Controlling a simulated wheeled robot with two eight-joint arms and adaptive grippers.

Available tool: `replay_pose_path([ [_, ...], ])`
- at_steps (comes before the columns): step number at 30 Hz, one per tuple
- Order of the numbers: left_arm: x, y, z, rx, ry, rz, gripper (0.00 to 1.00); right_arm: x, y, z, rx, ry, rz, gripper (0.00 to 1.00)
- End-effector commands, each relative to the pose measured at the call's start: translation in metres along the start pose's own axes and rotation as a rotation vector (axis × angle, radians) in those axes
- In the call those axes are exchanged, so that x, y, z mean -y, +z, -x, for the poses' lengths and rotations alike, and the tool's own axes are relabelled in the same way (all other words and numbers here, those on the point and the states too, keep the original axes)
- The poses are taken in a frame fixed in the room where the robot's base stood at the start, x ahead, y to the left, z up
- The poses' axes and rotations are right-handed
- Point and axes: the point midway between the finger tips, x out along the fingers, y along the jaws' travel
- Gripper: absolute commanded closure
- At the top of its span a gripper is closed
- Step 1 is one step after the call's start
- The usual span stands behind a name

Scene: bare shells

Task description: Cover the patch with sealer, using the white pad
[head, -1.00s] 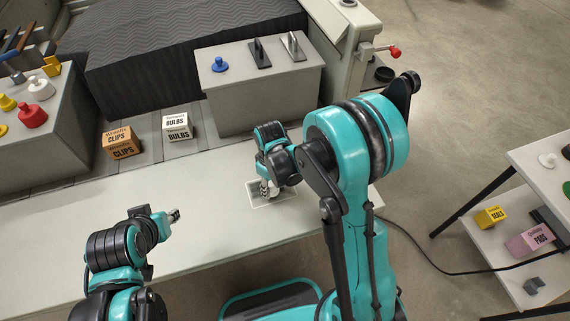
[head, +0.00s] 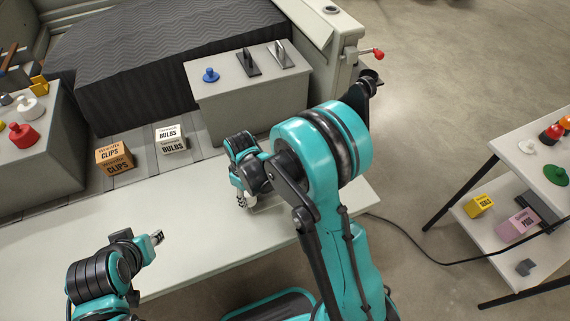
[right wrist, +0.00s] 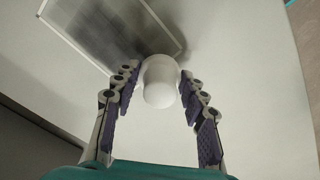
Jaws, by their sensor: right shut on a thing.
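My right gripper (right wrist: 160,92) is shut on the white knob of the white pad (right wrist: 159,88). In the head view, my right gripper (head: 243,201) is low over the pale bench top, and the pad is mostly hidden there. The patch (right wrist: 118,25) is a rectangle with a pale border and streaky grey inside, partly cut off at the top left of the right wrist view. The pad appears beside or over its border; contact cannot be told. In the head view my arm hides most of the patch. My left gripper (head: 157,238) is above the bench at left, its opening unclear.
A Clips box (head: 115,159) and a Bulbs box (head: 171,139) stand behind the bench. A grey block (head: 255,95) carries a blue knobbed pad (head: 210,75) and two trowels. A shelf table (head: 530,160) stands at right. The bench's left middle is clear.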

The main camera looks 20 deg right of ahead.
Motion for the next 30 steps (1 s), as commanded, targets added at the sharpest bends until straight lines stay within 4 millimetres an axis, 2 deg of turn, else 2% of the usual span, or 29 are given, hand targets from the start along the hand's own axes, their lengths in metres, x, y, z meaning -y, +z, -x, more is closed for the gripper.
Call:
replay_pose_path([
  [1,0.000,-0.004,0.005,0.000,0.000,0.000,0.66,0.000,-0.001,0.008,0.000,0.000,-0.001,0.81],
  [16,0.000,-0.022,0.031,0.000,0.000,0.000,0.66,0.001,-0.007,0.052,0.000,0.000,-0.005,0.81],
  [21,0.000,-0.024,0.034,0.000,0.000,0.000,0.66,0.001,-0.009,0.058,0.000,0.000,-0.006,0.81],
  [30,0.000,-0.023,0.033,0.000,0.000,0.000,0.66,0.001,-0.009,0.057,0.000,0.000,-0.006,0.81],
])
